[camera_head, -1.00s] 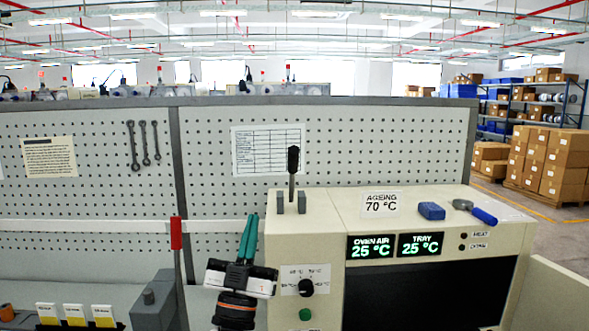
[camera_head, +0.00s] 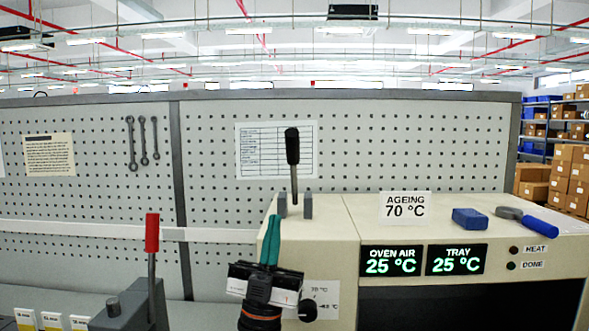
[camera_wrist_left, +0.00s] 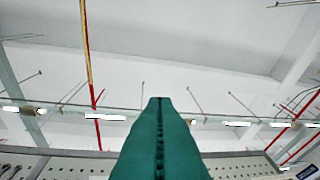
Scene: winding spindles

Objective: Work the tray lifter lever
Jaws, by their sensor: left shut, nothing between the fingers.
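A lever with a black grip (camera_head: 292,147) on a metal rod stands upright between two grey posts on top of the cream oven cabinet (camera_head: 330,215). A second lever with a red grip (camera_head: 152,232) stands upright on a grey box (camera_head: 125,310) at the lower left; which one is the tray lifter lever I cannot tell. My left gripper (camera_head: 270,238) points upward in front of the cabinet's left end, below and left of the black-grip lever and apart from it. Its green fingers are shut and empty, also in the left wrist view (camera_wrist_left: 160,135). My right gripper is out of view.
On the cabinet top lie a blue block (camera_head: 470,219) and a blue-handled tool (camera_head: 537,221). Displays read oven air 25 °C (camera_head: 391,261) and tray 25 °C (camera_head: 457,259). A pegboard (camera_head: 90,200) stands behind.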

